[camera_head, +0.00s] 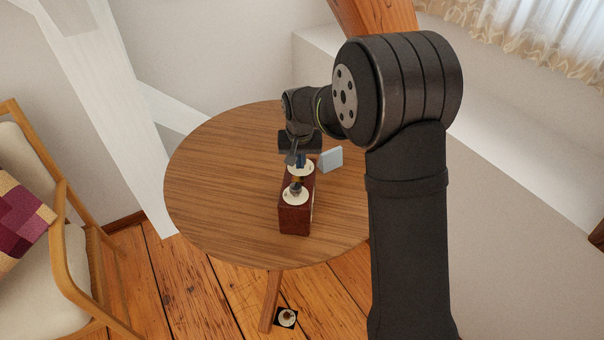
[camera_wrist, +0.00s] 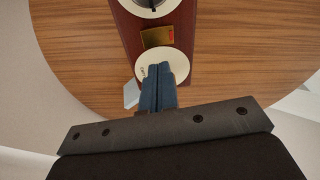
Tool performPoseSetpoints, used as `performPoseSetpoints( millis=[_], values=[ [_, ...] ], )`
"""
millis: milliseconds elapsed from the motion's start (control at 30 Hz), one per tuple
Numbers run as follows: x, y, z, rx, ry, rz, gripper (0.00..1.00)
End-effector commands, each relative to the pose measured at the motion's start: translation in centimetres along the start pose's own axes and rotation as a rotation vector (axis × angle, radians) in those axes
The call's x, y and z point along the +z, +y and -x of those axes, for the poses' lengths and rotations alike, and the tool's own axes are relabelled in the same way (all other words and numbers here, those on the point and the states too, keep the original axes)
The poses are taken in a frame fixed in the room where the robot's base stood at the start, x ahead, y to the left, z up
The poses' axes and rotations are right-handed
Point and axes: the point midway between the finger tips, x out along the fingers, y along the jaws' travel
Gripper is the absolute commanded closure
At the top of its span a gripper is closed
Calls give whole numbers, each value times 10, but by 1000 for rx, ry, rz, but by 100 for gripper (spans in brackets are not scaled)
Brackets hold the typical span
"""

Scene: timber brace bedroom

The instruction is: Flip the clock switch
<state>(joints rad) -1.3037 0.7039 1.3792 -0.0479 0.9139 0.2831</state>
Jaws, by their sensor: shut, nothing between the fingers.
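The clock (camera_head: 294,219) is a dark reddish-brown wooden box on the round table, with two cream round discs on its top. The nearer disc (camera_head: 296,196) carries a dark knob-like part. In the wrist view the clock (camera_wrist: 183,38) shows a brass plate (camera_wrist: 157,36) between the two discs. My gripper (camera_head: 300,160) is over the far disc, and its shut blue fingers (camera_wrist: 158,75) reach onto that disc (camera_wrist: 181,66) in the wrist view. They hold nothing. The fingers cover most of whatever sits on the far disc, and I cannot tell whether they touch it.
The round wooden table (camera_head: 220,190) is mostly bare. A pale grey-blue block (camera_head: 330,158) stands just right of the clock. A wooden chair (camera_head: 60,240) with a patterned cushion is at the left, and a white timber brace (camera_head: 115,110) rises behind it. A small dark object (camera_head: 286,318) lies on the floor.

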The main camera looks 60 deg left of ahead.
Motion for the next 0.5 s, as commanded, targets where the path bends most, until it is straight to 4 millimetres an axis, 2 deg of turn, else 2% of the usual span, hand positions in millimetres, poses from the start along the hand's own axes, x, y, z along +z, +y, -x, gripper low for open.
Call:
performPoseSetpoints(
  millis=[500],
  values=[
    [0, 0, 0, 0, 1, 0, 100]
  ],
)
